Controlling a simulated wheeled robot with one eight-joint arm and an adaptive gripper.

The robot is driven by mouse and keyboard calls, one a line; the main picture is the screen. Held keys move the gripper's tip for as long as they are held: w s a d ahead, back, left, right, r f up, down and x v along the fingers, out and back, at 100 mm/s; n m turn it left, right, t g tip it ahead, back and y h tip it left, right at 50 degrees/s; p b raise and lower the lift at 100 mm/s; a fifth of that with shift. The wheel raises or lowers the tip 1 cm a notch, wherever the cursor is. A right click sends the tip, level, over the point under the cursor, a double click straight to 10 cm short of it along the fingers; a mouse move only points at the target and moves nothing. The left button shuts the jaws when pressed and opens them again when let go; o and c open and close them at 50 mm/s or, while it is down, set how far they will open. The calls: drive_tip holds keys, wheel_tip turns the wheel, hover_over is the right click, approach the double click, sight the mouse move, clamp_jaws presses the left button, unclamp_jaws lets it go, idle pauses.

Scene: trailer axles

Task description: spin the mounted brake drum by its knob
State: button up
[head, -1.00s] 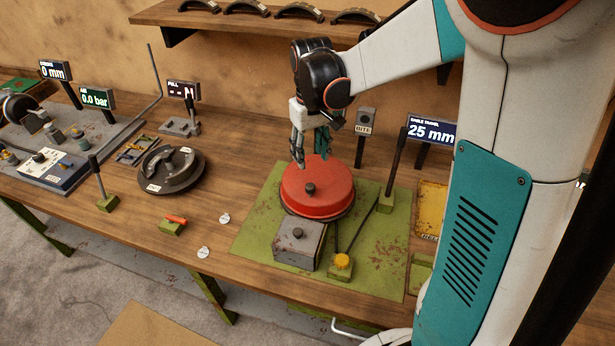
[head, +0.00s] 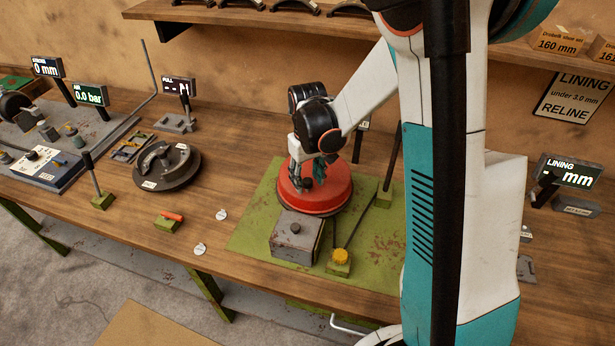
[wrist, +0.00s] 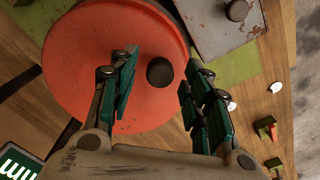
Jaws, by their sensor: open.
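The red brake drum (head: 328,196) sits mounted on a green plate (head: 262,228) on the bench. In the wrist view the drum (wrist: 90,60) fills the upper left, and its dark round knob (wrist: 160,71) stands near the drum's edge. My gripper (head: 305,184) is over the drum's left part and hides the knob in the head view. In the wrist view my gripper (wrist: 158,95) is open, with its green-padded fingers to the left and right of the knob. I cannot tell whether either finger touches it.
A grey box with a dark knob (head: 297,238) and a yellow knob (head: 340,257) stand in front of the drum. An upright lever (head: 391,160) stands to its right. A dark brake assembly (head: 167,166) lies to the left. Bench space between them is mostly clear.

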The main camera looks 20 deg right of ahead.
sight(337, 183)
clamp_jaws()
drive_tip(key=d+n+b, duration=0.1)
drive_tip(key=s+d+n, duration=0.1)
drive_tip(key=n, duration=0.1)
drive_tip(key=shift+s+b, duration=0.1)
drive_tip(key=shift+b, duration=0.25)
drive_tip(key=n, duration=0.1)
drive_tip(key=d+n+b, duration=0.1)
drive_tip(key=d+n, duration=0.1)
drive_tip(key=shift+s+d+n, duration=0.2)
drive_tip(key=shift+s+n, duration=0.05)
drive_tip(key=shift+n, duration=0.15)
drive_tip(key=d+n+b, duration=0.1)
drive_tip(key=d+n, duration=0.1)
drive_tip(key=n, duration=0.1)
drive_tip(key=shift+w+d, duration=0.1)
drive_tip(key=shift+d, duration=0.1)
drive_tip(key=shift+w+d+n+b, duration=0.3)
drive_tip(key=shift+d+n, duration=0.3)
drive_tip(key=shift+n, duration=0.4)
drive_tip(key=shift+w+d+n+b, duration=0.2)
drive_tip(key=shift+d+n+b, duration=0.25)
drive_tip(key=shift+n, duration=0.55)
drive_tip(key=shift+d, duration=0.15)
